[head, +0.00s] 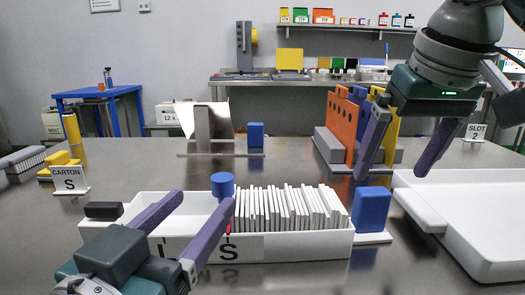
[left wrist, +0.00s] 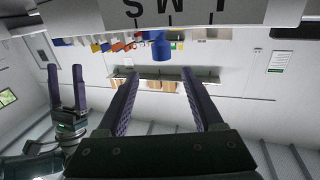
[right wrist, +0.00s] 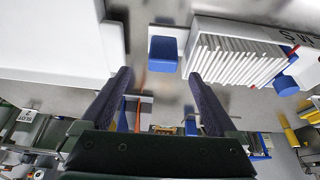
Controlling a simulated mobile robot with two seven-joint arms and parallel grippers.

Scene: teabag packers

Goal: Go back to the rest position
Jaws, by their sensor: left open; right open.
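My left gripper (head: 204,199) is open and empty, at the front left of the white box (head: 305,246) marked S. Its spread fingers also show in the left wrist view (left wrist: 160,74). My right gripper (head: 392,175) is open and empty, raised above the table at the right, in front of the orange and yellow upright panels. Its fingers show apart in the right wrist view (right wrist: 161,76). A row of thin white packets (head: 285,208) stands in the box, left of a blue block (head: 371,209). A blue knob (head: 222,186) rises near the left gripper's fingertips.
A large white tray (head: 480,262) lies at the right, below my right gripper. A CARTON S sign (head: 69,180) and yellow pieces (head: 60,160) are at the left.

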